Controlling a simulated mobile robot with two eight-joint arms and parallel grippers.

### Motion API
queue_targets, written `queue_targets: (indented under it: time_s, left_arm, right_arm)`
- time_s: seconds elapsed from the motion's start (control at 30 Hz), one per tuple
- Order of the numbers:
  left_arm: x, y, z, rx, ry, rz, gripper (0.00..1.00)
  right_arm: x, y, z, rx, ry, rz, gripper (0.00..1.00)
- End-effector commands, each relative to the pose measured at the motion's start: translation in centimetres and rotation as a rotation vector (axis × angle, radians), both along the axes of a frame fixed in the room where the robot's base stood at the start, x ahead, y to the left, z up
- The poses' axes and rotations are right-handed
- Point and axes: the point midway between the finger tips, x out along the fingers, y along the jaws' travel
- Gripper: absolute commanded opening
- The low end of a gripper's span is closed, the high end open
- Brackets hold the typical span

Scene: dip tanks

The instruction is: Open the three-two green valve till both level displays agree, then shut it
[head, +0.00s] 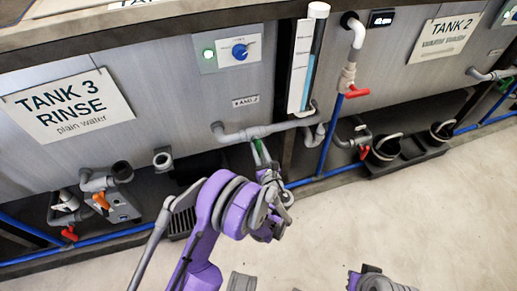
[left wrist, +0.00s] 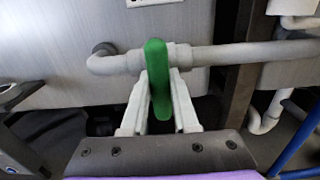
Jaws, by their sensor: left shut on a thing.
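The green valve handle (head: 256,147) sits on the grey horizontal pipe under the small plate (head: 245,101), which seems to read "3 AND 2". In the left wrist view the green handle (left wrist: 158,80) stands crosswise to the pipe (left wrist: 225,57). My left gripper (left wrist: 158,105) is shut on the handle, one pale finger on each side. In the head view my left gripper (head: 262,160) is partly hidden by its own wrist. A small dark level display (head: 382,18) is on tank 2; its digits are too small to read. No second display is clear.
A sight tube (head: 311,70) with blue liquid stands right of the valve. A red-handled valve (head: 357,92) is to its right. Blue pipes (head: 327,140) run along the floor edge. Buckets (head: 386,148) stand in a dark tray. The floor (head: 430,220) at right is clear.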

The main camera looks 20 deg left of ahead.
Motion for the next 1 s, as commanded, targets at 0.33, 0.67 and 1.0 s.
queue_targets:
  time_s: [0.33,0.67,1.0]
  left_arm:
    - [0.0,0.0,0.0,0.0,0.0,0.0,0.57]
    - [-1.7,-1.2,0.0,-0.001,-0.001,-0.002,0.57]
    - [-7.2,-5.0,0.1,-0.001,0.0,-0.004,0.57]
  right_arm:
    - [0.0,0.0,0.0,0.0,0.0,0.0,0.0]
    - [-0.1,0.0,0.4,0.0,0.0,0.0,0.0]
    - [-0.2,0.0,1.2,0.0,-0.001,0.0,0.0]
